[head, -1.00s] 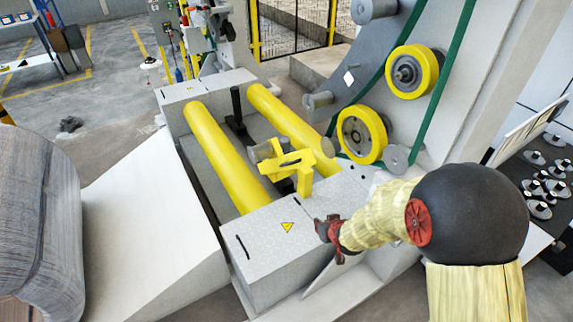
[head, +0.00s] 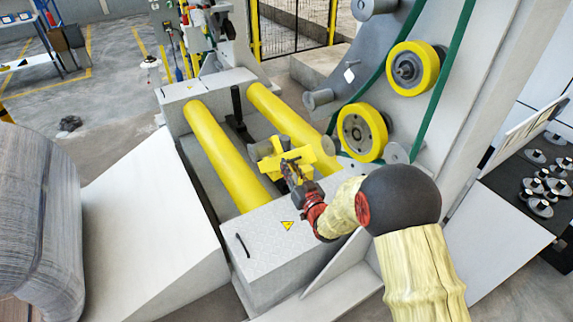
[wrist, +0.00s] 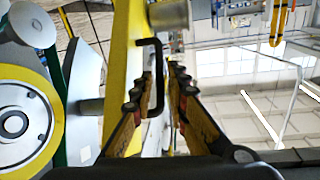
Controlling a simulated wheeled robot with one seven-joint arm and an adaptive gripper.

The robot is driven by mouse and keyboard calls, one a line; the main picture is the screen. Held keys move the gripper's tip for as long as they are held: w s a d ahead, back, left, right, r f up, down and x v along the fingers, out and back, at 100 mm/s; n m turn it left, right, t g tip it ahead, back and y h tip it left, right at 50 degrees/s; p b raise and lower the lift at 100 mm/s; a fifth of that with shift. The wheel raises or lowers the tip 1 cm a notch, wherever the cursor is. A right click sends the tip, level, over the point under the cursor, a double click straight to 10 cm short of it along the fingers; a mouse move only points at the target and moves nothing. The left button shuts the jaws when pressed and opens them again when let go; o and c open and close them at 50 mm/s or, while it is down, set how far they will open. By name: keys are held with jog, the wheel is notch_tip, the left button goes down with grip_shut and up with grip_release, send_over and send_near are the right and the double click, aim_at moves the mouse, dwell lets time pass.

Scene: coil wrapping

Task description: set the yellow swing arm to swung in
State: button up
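The yellow swing arm (head: 270,167) sits between the two yellow rollers, near the front end block, in the head view. In the wrist view its yellow bar (wrist: 122,45) stands just left of centre, with a bent black handle (wrist: 156,60) on it. My gripper (head: 290,165) is at the swing arm and covers part of it in the head view. In the wrist view my gripper (wrist: 163,80) is open, with a gap between its fingers. The black handle reaches into this gap, close to the left finger. I cannot tell whether they touch.
Yellow rollers (head: 222,155) lie on both sides of the swing arm. The grey end block (head: 275,238) is in front of it. Yellow wheels (head: 362,132) with a green belt stand to the right. A wrapped coil (head: 38,225) is at the far left.

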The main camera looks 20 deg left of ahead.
jog(key=shift+x, duration=1.3)
jog(key=shift+c, duration=0.9)
grip_shut()
